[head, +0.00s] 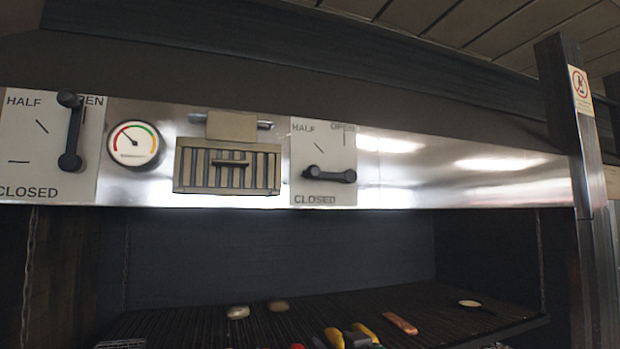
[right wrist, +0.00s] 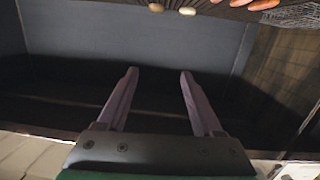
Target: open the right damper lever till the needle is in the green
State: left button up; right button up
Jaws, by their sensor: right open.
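The right damper lever (head: 330,175) is a black bar on a white plate (head: 325,140) marked HALF, OPEN and CLOSED. It lies nearly level, its knob pointing left, just above the word CLOSED. The round gauge (head: 135,143) has a red, yellow and green arc; its needle points up and left, toward the red side. My right gripper (right wrist: 159,74) shows in the right wrist view, with its two fingers apart and nothing between them. No gripper is clearly visible in the head view, and no finger is seen touching the lever. My left gripper is not seen.
The left damper lever (head: 70,131) stands upright by its OPEN mark. A slatted vent (head: 228,166) with a handle sits between gauge and right plate. Below, a dark grill (head: 420,302) holds several food pieces. A post (head: 573,130) stands at right. The steel panel (head: 450,172) right of the lever is bare.

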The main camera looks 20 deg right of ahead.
jog(key=s+a+r+t, duration=0.1)
jog(key=s+r+t, duration=0.2)
jog(key=r, duration=0.9)
jog(key=t+y, duration=0.1)
jog(key=t, duration=0.2)
send_near(315, 174)
jog(key=p+x, duration=0.2)
jog(key=x, duration=0.1)
jog(key=p+x, duration=0.6)
jog(key=shift+r, duration=0.3)
jog(key=shift+w+f, duration=0.1)
jog(key=shift+w, duration=0.25)
grip_shut()
jog(key=shift+s, duration=0.1)
